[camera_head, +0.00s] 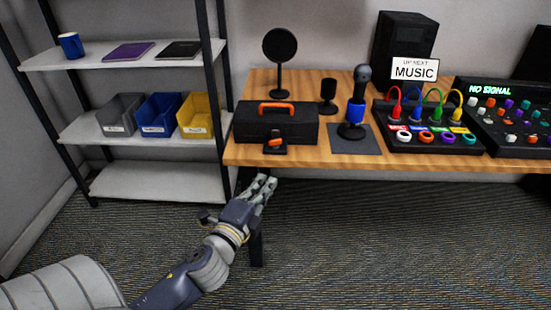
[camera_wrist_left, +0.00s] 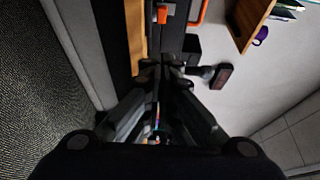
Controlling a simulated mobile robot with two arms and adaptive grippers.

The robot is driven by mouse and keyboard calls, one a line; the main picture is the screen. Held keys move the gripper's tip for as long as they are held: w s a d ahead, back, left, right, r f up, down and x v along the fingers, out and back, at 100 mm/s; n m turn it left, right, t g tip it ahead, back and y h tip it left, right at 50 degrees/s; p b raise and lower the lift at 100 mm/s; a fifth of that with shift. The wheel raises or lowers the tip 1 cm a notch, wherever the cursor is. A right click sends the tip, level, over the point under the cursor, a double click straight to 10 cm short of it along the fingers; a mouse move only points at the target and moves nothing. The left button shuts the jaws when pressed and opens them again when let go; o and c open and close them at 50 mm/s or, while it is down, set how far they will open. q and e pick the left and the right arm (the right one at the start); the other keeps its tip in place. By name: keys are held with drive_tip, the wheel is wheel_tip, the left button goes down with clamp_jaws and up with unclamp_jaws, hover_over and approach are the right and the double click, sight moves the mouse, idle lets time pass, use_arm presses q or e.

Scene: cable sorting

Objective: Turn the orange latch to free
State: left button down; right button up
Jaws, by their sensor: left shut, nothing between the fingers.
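The orange latch (camera_head: 275,143) sits on a small black block at the front of a black case (camera_head: 300,127) with an orange handle. The case stands at the left end of the wooden table. In the left wrist view an orange piece that looks like the latch (camera_wrist_left: 162,14) shows near the top, beyond the fingertips. My left gripper (camera_head: 267,182) is shut and empty. In the head view it appears just below the table's front edge, under the latch and apart from it. Its fingertips (camera_wrist_left: 162,66) are together in the wrist view. My right gripper is not in view.
The wooden table (camera_head: 235,147) also holds microphones, a cable panel (camera_head: 440,145) with coloured plugs, a control board (camera_head: 510,140) and a speaker. A shelf (camera_head: 150,182) with grey, blue and yellow bins stands at left. The floor in front is clear.

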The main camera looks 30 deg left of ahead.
use_arm(q)
approach(274, 153)
drive_tip(key=w+d, duration=0.1)
drive_tip(key=w+d+r, duration=0.1)
drive_tip(key=w, duration=0.1)
drive_tip(key=w+d+r, duration=0.1)
drive_tip(key=w, duration=0.1)
drive_tip(key=shift+d+r, duration=0.15)
drive_tip(key=shift+d, duration=0.05)
drive_tip(key=shift+w+a, duration=1.1)
drive_tip(key=shift+a, duration=0.15)
drive_tip(key=shift+w+a, duration=0.25)
drive_tip(key=shift+a, duration=0.15)
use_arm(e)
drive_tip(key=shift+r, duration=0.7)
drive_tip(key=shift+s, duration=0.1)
